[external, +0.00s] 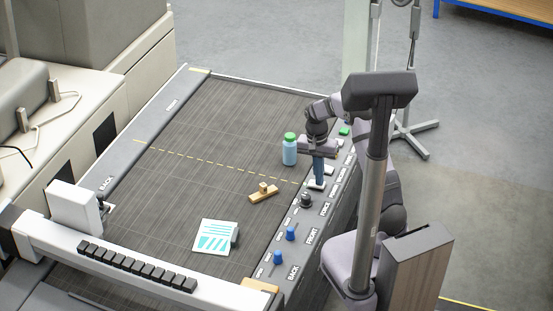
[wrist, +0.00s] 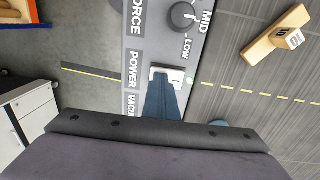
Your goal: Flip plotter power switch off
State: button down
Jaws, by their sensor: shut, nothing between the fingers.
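The plotter (external: 215,110) has a dark flat bed with a grey control strip along its right side. The power switch (wrist: 183,76) is a white-framed rocker beside the POWER label in the wrist view. In the external view, part of its white plate (external: 313,185) shows below my fingertips. My gripper (wrist: 161,84) is shut and empty, its blue fingers pointing down at the switch. The fingers cover much of the rocker, so its position cannot be told. The tips overlap the switch in both views; whether they touch it is unclear.
A dark force knob (wrist: 184,15) sits close beside the switch. Blue levers (external: 291,233) stand nearer the front on the strip. A blue bottle (external: 289,153) with a green cap, a wooden block (external: 263,193) and a printed sheet (external: 212,238) are on the bed.

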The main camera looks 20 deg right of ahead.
aim_at(312, 181)
jog(key=shift+w+a+f, duration=0.1)
jog(key=shift+w+a, duration=0.3)
jog(key=shift+a, duration=0.05)
notch_tip(312, 181, up, 4)
jog(key=p, duration=0.4)
jog(key=shift+w+a, duration=0.1)
jog(key=shift+w, duration=0.05)
jog(key=shift+r, duration=0.45)
notch_tip(312, 181, up, 9)
jog(key=b, duration=0.3)
jog(key=shift+w+a, duration=0.3)
jog(key=shift+a, duration=0.1)
jog(key=shift+d+f+b, duration=0.15)
jog(key=shift+b, duration=1.3)
jog(key=shift+d+r+h+b, duration=0.15)
jog(key=shift+r+h+b, duration=0.15)
jog(key=shift+r+b, duration=0.1)
jog(key=shift+f, duration=0.2)
